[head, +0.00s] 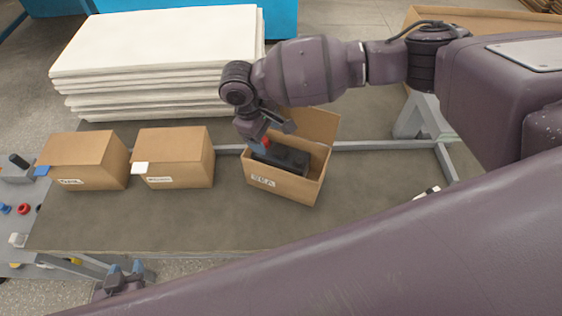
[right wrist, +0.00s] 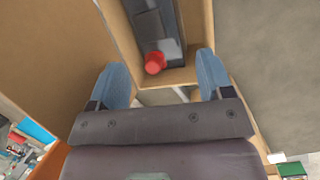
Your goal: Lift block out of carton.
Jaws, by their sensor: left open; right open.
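The open carton (head: 285,186) stands on the table with a flap raised at its back. A black block (head: 290,158) sits inside it. In the right wrist view the dark block (right wrist: 152,28) has a red knob (right wrist: 155,63) at its near end, beside the carton wall. My right gripper (head: 260,146) is over the left end of the block at the carton's opening. In the right wrist view its blue fingers (right wrist: 162,78) are spread wide, with nothing clamped between them. My left gripper (head: 125,268) is open and empty, low beyond the table's front edge, away from the carton.
Two closed cartons, one at the far left (head: 88,155) and one nearer (head: 180,153), stand left of the open one. A stack of white boards (head: 160,50) lies behind them. A side bench (head: 12,215) holds small coloured parts. The table front is clear.

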